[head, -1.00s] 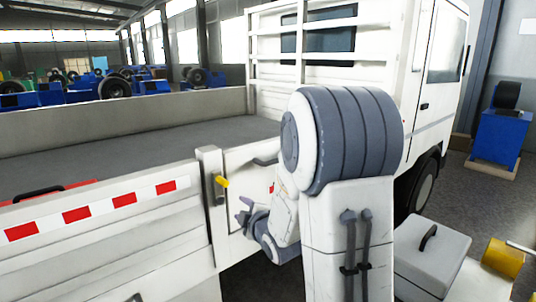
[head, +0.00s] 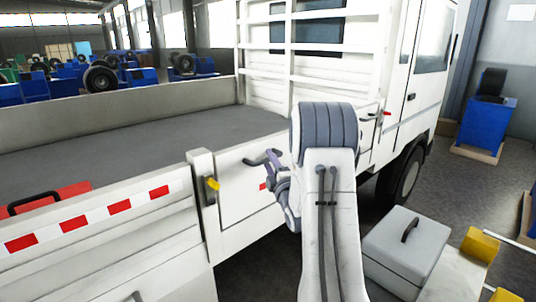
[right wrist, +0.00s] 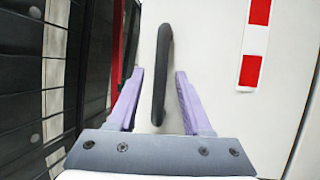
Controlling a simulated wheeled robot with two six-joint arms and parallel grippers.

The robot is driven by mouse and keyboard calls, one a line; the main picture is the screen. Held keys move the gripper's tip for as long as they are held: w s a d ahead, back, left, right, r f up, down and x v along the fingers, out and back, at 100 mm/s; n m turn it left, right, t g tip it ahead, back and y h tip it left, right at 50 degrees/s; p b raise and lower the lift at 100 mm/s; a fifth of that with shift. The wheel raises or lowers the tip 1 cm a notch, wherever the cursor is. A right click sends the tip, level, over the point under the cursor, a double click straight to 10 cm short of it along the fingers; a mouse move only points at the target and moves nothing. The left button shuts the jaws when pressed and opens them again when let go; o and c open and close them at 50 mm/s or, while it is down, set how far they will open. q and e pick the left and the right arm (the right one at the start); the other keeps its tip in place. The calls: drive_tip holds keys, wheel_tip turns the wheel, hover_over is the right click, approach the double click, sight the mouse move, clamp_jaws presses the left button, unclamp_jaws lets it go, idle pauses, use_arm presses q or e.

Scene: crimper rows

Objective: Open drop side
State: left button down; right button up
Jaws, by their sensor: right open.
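The truck's white drop side has a front panel (head: 235,198) and a rear panel (head: 130,235) with red and white tape, parted by a post (head: 203,165). A yellow latch lever (head: 213,184) sits at this post. My right gripper (head: 264,163) is at the top of the front panel. In the right wrist view my right gripper (right wrist: 160,75) is open, its purple fingers on both sides of a dark bar handle (right wrist: 162,60), with gaps to each side. My left gripper is out of view.
The truck bed (head: 140,140) lies behind the sides, with a red case (head: 50,200) at its left. The white cab (head: 410,80) stands to the right. A grey toolbox (head: 400,255) and yellow blocks (head: 480,243) are at the lower right.

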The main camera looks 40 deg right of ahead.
drive_tip(key=shift+x, duration=0.8)
clamp_jaws()
drive_tip(key=shift+f, duration=0.1)
idle(0.8)
